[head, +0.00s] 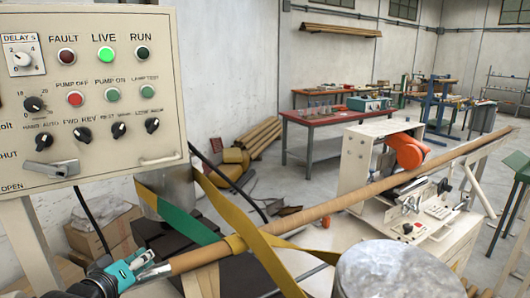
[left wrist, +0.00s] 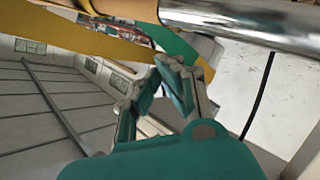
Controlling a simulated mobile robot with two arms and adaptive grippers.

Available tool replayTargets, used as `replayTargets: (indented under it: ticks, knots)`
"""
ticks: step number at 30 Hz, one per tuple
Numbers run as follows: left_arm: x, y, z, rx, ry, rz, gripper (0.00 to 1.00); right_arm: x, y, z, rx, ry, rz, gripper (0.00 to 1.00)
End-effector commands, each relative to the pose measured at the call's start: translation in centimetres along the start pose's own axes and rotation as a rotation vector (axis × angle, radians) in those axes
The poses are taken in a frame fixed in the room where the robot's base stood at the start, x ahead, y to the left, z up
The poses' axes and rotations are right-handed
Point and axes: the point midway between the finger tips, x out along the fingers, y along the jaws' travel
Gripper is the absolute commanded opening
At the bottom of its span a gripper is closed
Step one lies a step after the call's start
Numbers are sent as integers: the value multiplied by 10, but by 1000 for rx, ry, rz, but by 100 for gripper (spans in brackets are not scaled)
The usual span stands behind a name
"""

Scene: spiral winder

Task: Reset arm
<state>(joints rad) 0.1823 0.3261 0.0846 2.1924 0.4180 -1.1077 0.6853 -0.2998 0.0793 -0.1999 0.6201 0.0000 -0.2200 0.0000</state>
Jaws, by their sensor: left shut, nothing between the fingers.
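My left gripper (head: 148,266) is at the lower left of the head view, with teal fingers, close beside the near end of a long brown tube (head: 345,201). Its fingers are shut and empty. In the left wrist view the fingertips (left wrist: 172,64) are together below a shiny metal bar (left wrist: 245,20), with a brown tube end (left wrist: 128,8) at the top. Whether the fingers touch the bar or tube, I cannot tell. My right gripper is in neither view.
The control panel (head: 118,128) stands at left; its LIVE lamp (head: 106,54) glows green. Yellow (head: 240,215) and green (head: 180,214) bands cross near the tube. A grey drum-like top (head: 395,270) is at lower right. A white machine (head: 352,160) with an orange part (head: 406,150) stands behind.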

Motion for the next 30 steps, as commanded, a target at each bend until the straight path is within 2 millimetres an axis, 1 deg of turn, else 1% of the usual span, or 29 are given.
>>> replayTargets:
  ticks: [1,2,3,4,5,6,8,9,12,15,18,25,27,30]
  knots:
    - [-5,-14,37,53,-69,-48,0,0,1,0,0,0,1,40]
    - [-8,-22,57,89,-106,-75,0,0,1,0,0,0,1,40]
    - [-15,-32,83,137,-160,-110,0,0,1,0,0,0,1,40]
    - [-21,-40,102,173,-202,-134,0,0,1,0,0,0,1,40]
    - [-28,-48,122,208,-245,-158,0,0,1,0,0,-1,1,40]
    - [-39,-57,146,257,-303,-187,0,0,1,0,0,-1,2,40]
    - [-58,-69,179,323,-387,-223,0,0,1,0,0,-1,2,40]
    - [-70,-76,198,363,-439,-243,0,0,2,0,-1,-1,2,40]
    - [-98,-90,236,444,-552,-279,0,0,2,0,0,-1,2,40]
    - [-125,-99,265,507,-650,-301,0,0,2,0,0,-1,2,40]
    - [-150,-106,288,559,-736,-315,0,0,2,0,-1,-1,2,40]
    - [-208,-116,329,656,-923,-333,0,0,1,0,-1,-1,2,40]
    - [-190,-130,342,654,-922,-336,0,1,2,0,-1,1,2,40]
    - [-176,-145,361,652,-932,-337,0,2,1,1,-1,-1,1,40]
